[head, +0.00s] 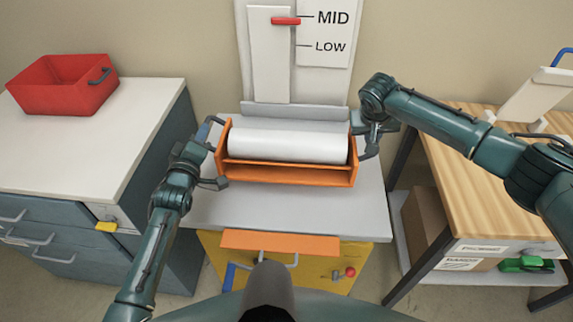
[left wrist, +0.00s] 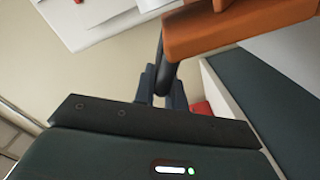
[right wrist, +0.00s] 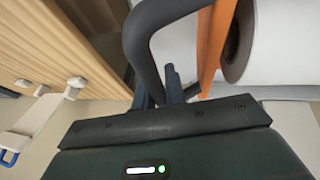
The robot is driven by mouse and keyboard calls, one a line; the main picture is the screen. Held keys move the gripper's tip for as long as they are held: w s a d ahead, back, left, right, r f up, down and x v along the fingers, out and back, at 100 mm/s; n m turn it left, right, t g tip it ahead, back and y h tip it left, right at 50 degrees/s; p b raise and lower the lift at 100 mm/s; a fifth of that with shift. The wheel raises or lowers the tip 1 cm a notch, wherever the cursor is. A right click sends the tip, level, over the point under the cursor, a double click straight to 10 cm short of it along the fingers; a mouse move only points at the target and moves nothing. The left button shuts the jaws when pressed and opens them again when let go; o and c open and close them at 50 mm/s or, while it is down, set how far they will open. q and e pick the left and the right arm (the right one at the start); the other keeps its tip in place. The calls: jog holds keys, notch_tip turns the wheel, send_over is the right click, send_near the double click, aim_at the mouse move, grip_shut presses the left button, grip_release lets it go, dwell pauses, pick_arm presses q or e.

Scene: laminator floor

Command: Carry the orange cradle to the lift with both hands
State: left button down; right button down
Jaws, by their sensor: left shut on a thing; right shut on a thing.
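The orange cradle (head: 290,174) holds a white roll (head: 288,146) and is level over the grey top of the lift (head: 300,208); I cannot tell whether it touches it. My left gripper (head: 208,165) is shut on the dark handle at the cradle's left end; the left wrist view shows this handle (left wrist: 161,66) between the fingers, beside the orange end (left wrist: 230,28). My right gripper (head: 372,138) is shut on the handle at the right end; this handle (right wrist: 145,50) also shows in the right wrist view, beside the orange end plate (right wrist: 214,45). The fingertips are partly hidden.
A height scale with a red pointer (head: 286,21) near MID stands behind the lift. A cabinet (head: 90,135) with a red bin (head: 62,86) is on the left. A wooden bench (head: 450,170) is on the right, with a cardboard box (head: 424,222) below it.

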jog(key=shift+f, duration=0.1)
dwell(0.6)
